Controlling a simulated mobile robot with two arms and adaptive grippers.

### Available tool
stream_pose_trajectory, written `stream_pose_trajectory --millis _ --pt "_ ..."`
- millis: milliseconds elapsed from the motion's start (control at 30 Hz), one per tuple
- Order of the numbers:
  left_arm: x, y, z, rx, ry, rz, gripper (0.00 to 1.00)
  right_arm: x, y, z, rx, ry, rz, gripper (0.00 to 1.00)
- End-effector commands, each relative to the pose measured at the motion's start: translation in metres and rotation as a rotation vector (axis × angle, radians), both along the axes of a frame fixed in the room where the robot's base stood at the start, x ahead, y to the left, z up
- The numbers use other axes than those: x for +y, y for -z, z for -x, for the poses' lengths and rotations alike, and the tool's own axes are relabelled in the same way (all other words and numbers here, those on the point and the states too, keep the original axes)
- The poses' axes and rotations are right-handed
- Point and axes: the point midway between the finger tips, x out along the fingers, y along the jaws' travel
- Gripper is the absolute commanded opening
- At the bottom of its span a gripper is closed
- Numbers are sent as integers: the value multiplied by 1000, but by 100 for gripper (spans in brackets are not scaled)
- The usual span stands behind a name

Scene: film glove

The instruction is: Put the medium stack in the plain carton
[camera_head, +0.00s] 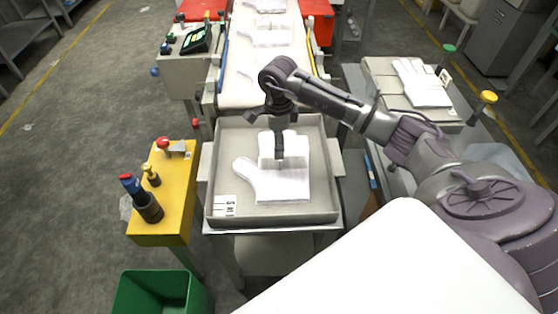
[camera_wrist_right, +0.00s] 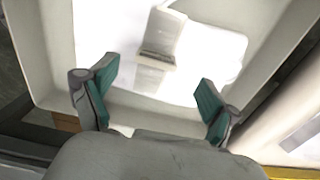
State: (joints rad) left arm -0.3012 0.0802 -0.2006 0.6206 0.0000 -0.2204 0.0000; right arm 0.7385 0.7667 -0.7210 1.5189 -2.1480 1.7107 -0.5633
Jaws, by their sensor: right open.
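A white glove-shaped stack (camera_head: 285,186) lies flat in a shallow grey tray (camera_head: 214,160) in the middle of the head view. A raised pale block or band sits across it, also seen on the white stack (camera_wrist_right: 205,65) in the wrist view. My right gripper (camera_head: 279,160) points down over this stack. Its two teal-padded fingers (camera_wrist_right: 155,95) are apart with nothing gripped between them. A second white glove stack (camera_head: 422,84) lies on a grey surface at the right. I cannot tell which stack is medium, nor identify the plain carton. My left gripper is out of view.
A conveyor (camera_head: 265,60) carrying white glove shapes leads to the tray from behind. A yellow stand (camera_head: 165,215) with knobs and a green bin (camera_head: 160,292) are on the left. The tray has raised walls and a small label (camera_head: 224,205). My right arm spans the right side.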

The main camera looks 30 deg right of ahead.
Motion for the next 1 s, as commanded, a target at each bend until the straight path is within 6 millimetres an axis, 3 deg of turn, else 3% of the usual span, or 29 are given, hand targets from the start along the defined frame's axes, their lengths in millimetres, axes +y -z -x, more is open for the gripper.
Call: stream_pose_trajectory --millis 333,667,1000 --pt "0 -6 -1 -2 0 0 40 1 45 4 2 0 -1 88" --pt "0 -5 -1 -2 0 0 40 1 51 4 -1 0 1 86" --pt "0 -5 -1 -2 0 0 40 1 51 4 -1 0 1 29"
